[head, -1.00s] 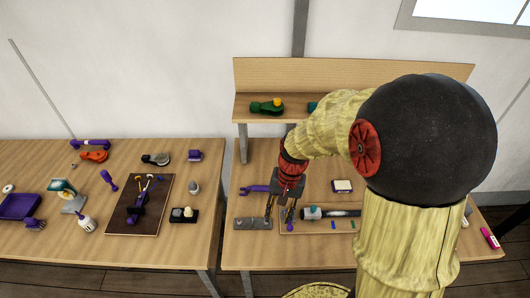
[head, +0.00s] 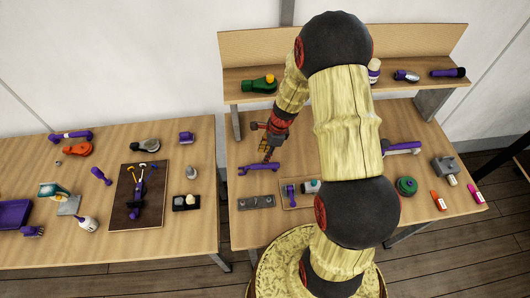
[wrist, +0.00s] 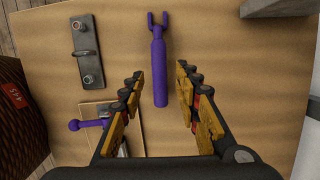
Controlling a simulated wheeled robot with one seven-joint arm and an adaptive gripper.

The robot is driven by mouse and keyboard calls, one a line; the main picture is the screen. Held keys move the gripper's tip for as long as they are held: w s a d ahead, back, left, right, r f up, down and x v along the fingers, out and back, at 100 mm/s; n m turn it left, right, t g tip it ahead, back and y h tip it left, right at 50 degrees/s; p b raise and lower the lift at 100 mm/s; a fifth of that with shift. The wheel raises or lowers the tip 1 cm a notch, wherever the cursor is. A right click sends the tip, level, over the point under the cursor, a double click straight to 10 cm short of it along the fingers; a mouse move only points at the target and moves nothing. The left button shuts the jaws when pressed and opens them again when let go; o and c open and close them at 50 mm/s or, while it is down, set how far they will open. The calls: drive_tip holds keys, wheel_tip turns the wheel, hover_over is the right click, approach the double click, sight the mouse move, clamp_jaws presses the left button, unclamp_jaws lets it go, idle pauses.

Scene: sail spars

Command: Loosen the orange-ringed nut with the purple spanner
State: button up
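A purple spanner (head: 258,168) with an open forked end lies on the right table. In the wrist view the spanner (wrist: 159,65) has its fork pointing away from me and its handle end toward my gripper. My gripper (wrist: 160,75) is open and empty, its fingers on either side of the handle in the picture. In the head view my gripper (head: 267,154) hangs over the spanner; the height between them is unclear.
A grey metal plate (head: 256,202) with raised fittings lies in front of the spanner. A shallow tray (wrist: 97,110) with a purple-handled tool sits beside it. A shelf (head: 300,82) stands behind. Another purple tool (head: 401,148) lies to the right. The left table holds several tools.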

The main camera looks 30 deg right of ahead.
sight(260, 165)
drive_tip(key=shift+b+x, duration=2.9)
drive_tip(key=shift+x, duration=1.05)
drive_tip(key=shift+r, duration=0.1)
drive_tip(key=c, duration=0.9)
clamp_jaws()
drive_tip(key=shift+r, duration=0.1)
drive_tip(key=shift+r+p, duration=2.75)
drive_tip(key=shift+r, duration=0.2)
